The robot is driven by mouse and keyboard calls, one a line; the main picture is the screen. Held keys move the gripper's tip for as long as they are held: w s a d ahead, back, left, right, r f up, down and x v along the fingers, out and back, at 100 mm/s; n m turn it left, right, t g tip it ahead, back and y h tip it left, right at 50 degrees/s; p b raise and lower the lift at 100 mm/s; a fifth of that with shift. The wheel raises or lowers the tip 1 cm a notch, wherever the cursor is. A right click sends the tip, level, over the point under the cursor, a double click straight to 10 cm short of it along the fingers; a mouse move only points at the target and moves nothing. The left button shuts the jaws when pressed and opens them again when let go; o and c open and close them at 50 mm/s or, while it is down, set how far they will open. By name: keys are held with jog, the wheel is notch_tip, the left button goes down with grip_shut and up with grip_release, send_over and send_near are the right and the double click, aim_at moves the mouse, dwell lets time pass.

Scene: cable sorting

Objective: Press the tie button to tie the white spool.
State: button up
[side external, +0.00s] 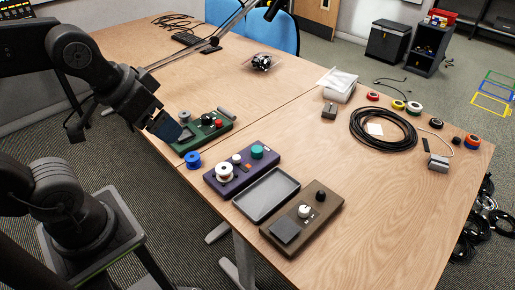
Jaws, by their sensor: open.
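A white spool (224,171) with a reddish lower rim sits upright on the left end of the purple device (241,180). A small orange button (248,166) shows on that device, beside a teal spool (257,152). The green device (188,145) behind it has a red button (218,123) and a black knob. I cannot tell which button is the tie button. My gripper (168,130) is open, above the left end of the green device, apart from the white spool. Its fingertips are small and dark, and I see nothing held.
A blue spool (193,160) stands near the table's left edge. A grey tray (266,194) and a brown device (290,238) lie in front of the purple device. A black cable coil (355,130) and several small rolls lie on the right.

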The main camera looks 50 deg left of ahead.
grip_shut()
dwell(0.7)
dwell(0.7)
